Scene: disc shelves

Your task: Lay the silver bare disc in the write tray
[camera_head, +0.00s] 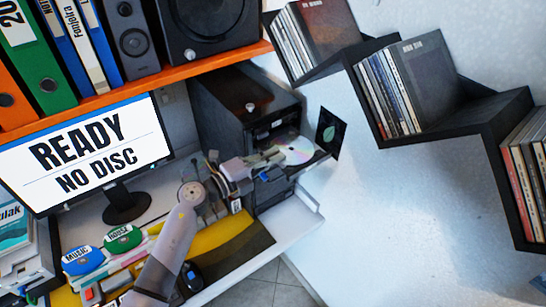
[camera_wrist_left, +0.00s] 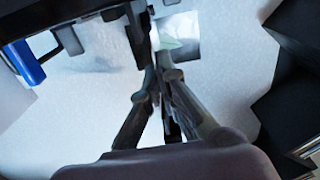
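The silver bare disc (camera_head: 296,150) is in front of the black computer tower (camera_head: 225,105) in the head view. A dark tray-like ledge (camera_head: 318,157) shows at its right edge; I cannot tell whether the disc touches it. My left gripper (camera_head: 275,158) meets the disc's left edge. In the left wrist view its fingers (camera_wrist_left: 155,72) are close together, with a thin pale edge between them that looks like the disc seen edge-on. My right gripper is not in view.
The monitor (camera_head: 88,153) reads "READY NO DISC". A blue "MUSIC" disc (camera_head: 83,261) and a green "HOUSE" disc (camera_head: 122,239) lie at the lower left. A black leaf-marked picture (camera_head: 329,133) is close beyond the disc. Black zigzag shelves (camera_head: 455,125) with cases hang at right.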

